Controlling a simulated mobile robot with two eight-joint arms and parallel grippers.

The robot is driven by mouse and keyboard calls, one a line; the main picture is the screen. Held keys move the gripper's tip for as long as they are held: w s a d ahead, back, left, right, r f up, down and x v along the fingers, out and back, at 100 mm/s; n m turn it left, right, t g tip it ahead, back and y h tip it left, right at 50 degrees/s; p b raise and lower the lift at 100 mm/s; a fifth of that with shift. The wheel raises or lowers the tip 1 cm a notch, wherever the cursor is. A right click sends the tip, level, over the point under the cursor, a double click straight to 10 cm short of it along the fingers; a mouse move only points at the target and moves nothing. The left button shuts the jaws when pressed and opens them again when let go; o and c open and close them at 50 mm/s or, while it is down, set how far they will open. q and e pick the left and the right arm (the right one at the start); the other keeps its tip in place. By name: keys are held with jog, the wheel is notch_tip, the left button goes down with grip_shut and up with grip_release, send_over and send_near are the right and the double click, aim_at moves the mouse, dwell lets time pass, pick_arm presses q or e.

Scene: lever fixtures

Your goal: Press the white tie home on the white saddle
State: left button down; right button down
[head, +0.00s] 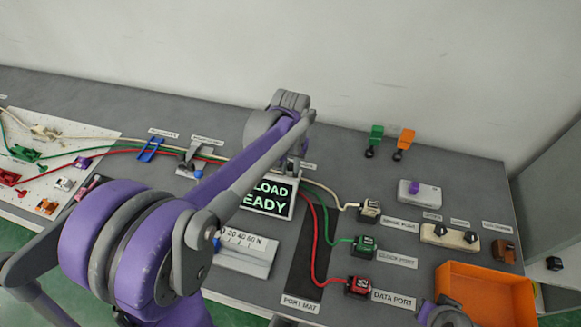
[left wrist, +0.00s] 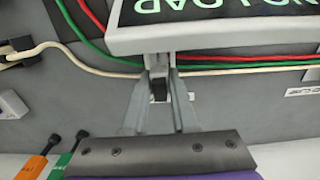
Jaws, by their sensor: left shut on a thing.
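A cream-white fitting (head: 43,131), which looks like the white saddle, sits on the pale board at the far left with the cream cable at it. I cannot make out a separate white tie there. My left gripper (left wrist: 159,95) is far to the right of that board, behind the display (head: 269,194). Its fingers are closed about a small dark piece (left wrist: 159,88) below the display's edge; what that piece belongs to is unclear. In the head view the fingertips are mostly hidden by my arm and the display.
Cream, green and red cables run from the pale board (head: 100,137) to plugs near the port mat (head: 303,262). An orange bin (head: 487,290) stands front right.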

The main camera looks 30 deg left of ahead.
pick_arm(q)
jog(key=shift+f, duration=0.2)
pick_arm(e)
jog(key=shift+f, duration=0.15)
pick_arm(q)
jog(key=shift+f+b, duration=0.35)
jog(key=shift+b, duration=0.05)
pick_arm(e)
jog(key=shift+s+f, duration=0.1)
jog(key=shift+f, duration=0.2)
pick_arm(q)
jog(key=shift+f, duration=0.4)
pick_arm(e)
jog(key=shift+f, duration=0.25)
pick_arm(q)
jog(key=shift+f+b, duration=0.4)
jog(key=shift+b, duration=0.15)
pick_arm(e)
jog(key=shift+f, duration=0.3)
pick_arm(q)
jog(key=shift+c, duration=0.7)
grip_release()
jog(key=shift+r, duration=0.1)
pick_arm(e)
jog(key=shift+r, duration=0.1)
